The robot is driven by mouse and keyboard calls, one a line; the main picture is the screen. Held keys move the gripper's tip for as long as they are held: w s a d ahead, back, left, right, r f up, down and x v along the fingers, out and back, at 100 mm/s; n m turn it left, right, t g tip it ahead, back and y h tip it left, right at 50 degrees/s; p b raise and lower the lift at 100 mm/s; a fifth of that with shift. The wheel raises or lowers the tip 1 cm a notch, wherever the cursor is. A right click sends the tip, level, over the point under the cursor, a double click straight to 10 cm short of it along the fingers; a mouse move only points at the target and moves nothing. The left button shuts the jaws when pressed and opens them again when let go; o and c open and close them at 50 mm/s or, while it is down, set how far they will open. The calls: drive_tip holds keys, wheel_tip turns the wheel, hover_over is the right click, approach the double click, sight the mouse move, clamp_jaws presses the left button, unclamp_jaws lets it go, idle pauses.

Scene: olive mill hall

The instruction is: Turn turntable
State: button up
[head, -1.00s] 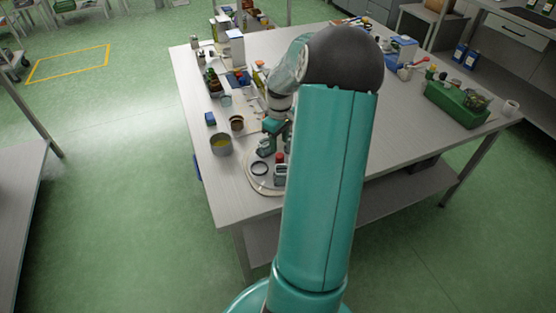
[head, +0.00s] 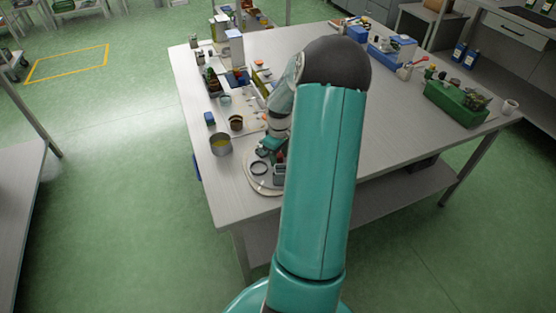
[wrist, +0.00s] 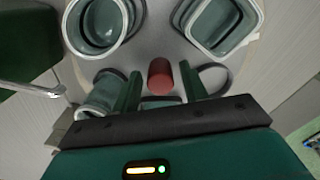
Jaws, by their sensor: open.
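The turntable is a pale round disc (head: 250,184) near the table's front left corner, and its grey top shows in the wrist view (wrist: 155,35). A red upright peg (wrist: 160,77) stands between my fingertips in the wrist view. My gripper (wrist: 161,88) is open, with one dark green finger on each side of the peg and a visible gap to each. A round glass-like cup (wrist: 98,22), a squarish one (wrist: 222,25) and a smaller one (wrist: 100,96) stand around it. In the head view my arm hides the turntable's right part.
A metal pot (head: 220,145) stands close behind the turntable's left side, with a brown bowl (head: 236,122) beyond it. Bottles and boxes crowd the table's far left. A green crate (head: 455,104) stands at the right. The table's middle right is clear.

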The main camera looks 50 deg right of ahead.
drive_tip(key=c, duration=0.7)
drive_tip(key=n, duration=0.9)
drive_tip(key=shift+n, duration=1.6)
drive_tip(key=n, duration=0.9)
drive_tip(key=shift+n, duration=0.3)
